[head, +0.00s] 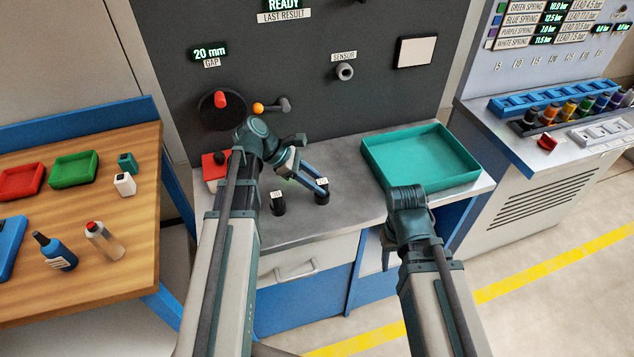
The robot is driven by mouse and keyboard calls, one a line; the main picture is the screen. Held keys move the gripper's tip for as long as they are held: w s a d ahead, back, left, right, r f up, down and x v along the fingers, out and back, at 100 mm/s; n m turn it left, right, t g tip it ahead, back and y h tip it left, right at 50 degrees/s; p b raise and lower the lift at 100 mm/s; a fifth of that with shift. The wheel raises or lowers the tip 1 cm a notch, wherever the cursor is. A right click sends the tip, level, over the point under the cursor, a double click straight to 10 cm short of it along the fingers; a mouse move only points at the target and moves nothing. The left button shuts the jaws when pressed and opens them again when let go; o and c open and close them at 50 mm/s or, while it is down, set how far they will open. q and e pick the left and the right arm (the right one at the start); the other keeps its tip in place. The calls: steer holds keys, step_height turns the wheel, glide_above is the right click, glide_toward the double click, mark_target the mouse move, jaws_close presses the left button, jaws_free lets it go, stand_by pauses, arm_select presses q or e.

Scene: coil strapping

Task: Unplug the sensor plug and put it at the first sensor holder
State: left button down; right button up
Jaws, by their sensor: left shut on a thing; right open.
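The sensor socket (344,72) is a grey ring with a dark centre on the dark panel, under the SENSOR label; no cable or plug is seen in it. Two small black holders with white labels stand on the grey counter: a left one (278,205) and a right one (322,196). Their label text is too small to read. My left gripper (319,185) is shut at the right holder, its blue fingers over the top. What it grips is mostly hidden; I cannot tell if it is the sensor plug. My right gripper (387,258) is open, low before the counter, partly hidden by its wrist.
A teal tray (420,180) stands on the counter's right. A red box (214,168) is behind my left arm. The panel carries a red knob (220,99) and a lever with an orange ball (258,108). A wooden table (120,240) with trays and bottles stands left.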

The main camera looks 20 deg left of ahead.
arm_select(q)
steer(key=shift+f, duration=0.35)
steer(key=shift+c, duration=2)
jaws_free()
steer(key=shift+r, duration=0.1)
steer(key=p+v, duration=0.9)
steer(key=v, duration=0.4)
steer(key=shift+a+r, duration=0.25)
steer(key=shift+a, duration=0.05)
